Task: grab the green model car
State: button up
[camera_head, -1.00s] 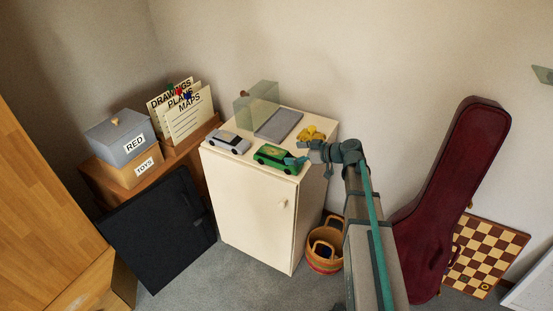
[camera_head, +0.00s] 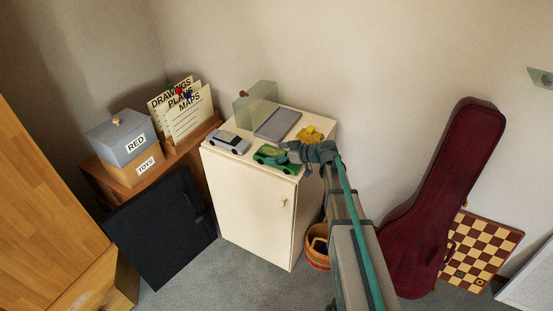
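The green model car (camera_head: 268,156) sits on top of the cream cabinet (camera_head: 246,206), near its front edge. My gripper (camera_head: 284,156) is at the right end of the car, reaching in from the right at about cabinet-top height. Its fingers overlap the car's right end in this view. They are small and partly hidden by the wrist, so I cannot tell whether they are open or shut, or touching the car.
A silver model car (camera_head: 229,142) stands left of the green one. Behind are a grey flat slab (camera_head: 277,124), a translucent green box (camera_head: 250,104) and a yellow model vehicle (camera_head: 312,132). A basket (camera_head: 316,246) and a dark red instrument case (camera_head: 440,200) stand right of the cabinet.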

jog(key=c, duration=1.4)
jog(key=shift+o, duration=0.2)
jog(key=shift+r, duration=0.2)
